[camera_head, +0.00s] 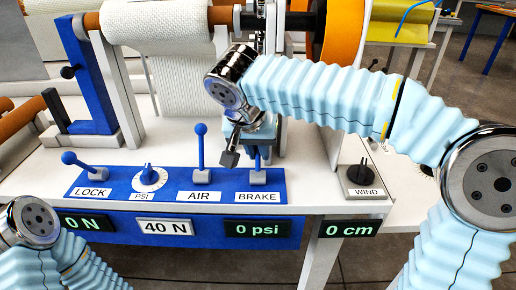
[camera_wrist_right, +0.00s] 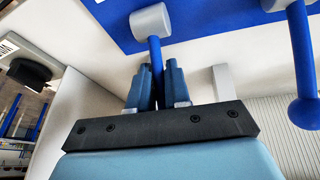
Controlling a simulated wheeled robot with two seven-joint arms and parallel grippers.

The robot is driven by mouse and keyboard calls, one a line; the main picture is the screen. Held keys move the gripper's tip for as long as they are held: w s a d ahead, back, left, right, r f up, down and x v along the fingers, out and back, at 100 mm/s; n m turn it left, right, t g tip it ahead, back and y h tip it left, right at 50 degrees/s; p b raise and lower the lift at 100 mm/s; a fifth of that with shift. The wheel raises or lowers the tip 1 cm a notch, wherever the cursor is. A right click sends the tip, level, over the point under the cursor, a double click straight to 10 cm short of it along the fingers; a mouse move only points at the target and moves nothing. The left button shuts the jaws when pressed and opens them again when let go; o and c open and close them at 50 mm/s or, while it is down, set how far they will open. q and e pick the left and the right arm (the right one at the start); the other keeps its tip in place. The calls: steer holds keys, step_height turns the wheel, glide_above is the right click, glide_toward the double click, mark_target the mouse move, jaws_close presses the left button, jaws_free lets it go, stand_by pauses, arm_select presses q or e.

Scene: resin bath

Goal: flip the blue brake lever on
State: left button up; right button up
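The blue brake lever (camera_head: 257,162) rises from a grey base behind the BRAKE label on the blue control panel; its upper part is hidden by my right gripper (camera_head: 259,150) in the head view. In the right wrist view the lever's shaft (camera_wrist_right: 155,52) runs from its grey base down between the two dark-blue fingers of my right gripper (camera_wrist_right: 158,72). The fingers are close together with the shaft filling the gap, and look shut on it. The lever's knob is hidden. My left gripper is out of view; only part of the left arm shows at lower left.
The upright blue AIR lever (camera_head: 200,145) stands just left of my right gripper. The PSI knob (camera_head: 149,177) and tilted LOCK lever (camera_head: 83,161) are further left. A black WIND switch (camera_head: 364,176) is at right. Rollers and an orange disc (camera_head: 340,30) stand behind.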

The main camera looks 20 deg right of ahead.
jaws_close()
